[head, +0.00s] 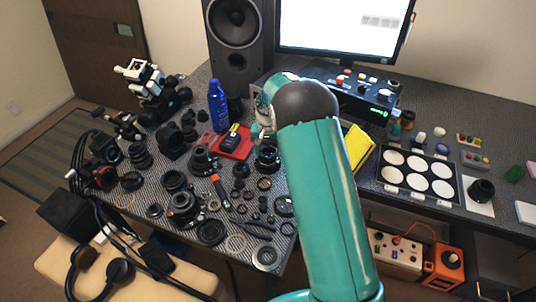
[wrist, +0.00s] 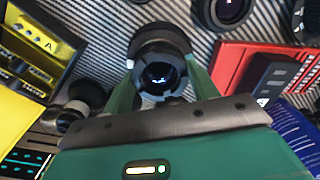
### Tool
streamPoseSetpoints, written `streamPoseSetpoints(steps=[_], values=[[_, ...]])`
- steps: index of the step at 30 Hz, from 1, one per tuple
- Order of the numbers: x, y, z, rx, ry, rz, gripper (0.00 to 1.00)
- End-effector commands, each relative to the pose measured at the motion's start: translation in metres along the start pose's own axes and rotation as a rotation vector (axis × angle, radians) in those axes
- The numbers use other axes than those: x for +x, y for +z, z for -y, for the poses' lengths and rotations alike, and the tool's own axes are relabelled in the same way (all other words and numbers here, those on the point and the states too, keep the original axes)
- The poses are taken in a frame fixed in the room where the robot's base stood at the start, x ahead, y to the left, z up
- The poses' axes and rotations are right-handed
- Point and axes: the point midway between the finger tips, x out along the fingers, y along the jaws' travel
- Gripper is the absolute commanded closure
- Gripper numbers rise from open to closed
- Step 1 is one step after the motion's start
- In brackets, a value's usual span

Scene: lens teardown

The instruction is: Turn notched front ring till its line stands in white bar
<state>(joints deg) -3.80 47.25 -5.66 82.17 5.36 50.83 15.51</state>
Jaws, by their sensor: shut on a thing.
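A black lens (head: 267,158) stands upright on the grey patterned bench, partly hidden below my gripper (head: 264,132). In the wrist view the lens (wrist: 160,42) faces the camera, with dark glass inside its notched front ring (wrist: 160,64). The two green fingers of my gripper (wrist: 162,82) stand on either side of this ring and are shut on it. The ring's line and the white bar cannot be made out in either view.
A red tray (head: 242,153) lies close left of the lens, with a blue bottle (head: 218,106) behind it. Many loose lens parts crowd the bench's front left.

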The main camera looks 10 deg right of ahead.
Motion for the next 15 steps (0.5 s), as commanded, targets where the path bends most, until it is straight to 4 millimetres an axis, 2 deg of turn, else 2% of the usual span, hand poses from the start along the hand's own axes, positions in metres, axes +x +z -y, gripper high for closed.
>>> streamPoseSetpoints(steps=[9, 10, 13, 15], values=[[0.0002, 0.0000, 0.0002, 0.395, 0.001, 0.000, 0.78], [0.0001, -0.0002, -0.0002, 0.388, 0.000, 0.000, 0.36], [0.0001, -0.0002, -0.0002, 0.384, 0.000, 0.000, 0.16], [0.0002, -0.0001, -0.0001, 0.383, 0.000, 0.000, 0.16]])
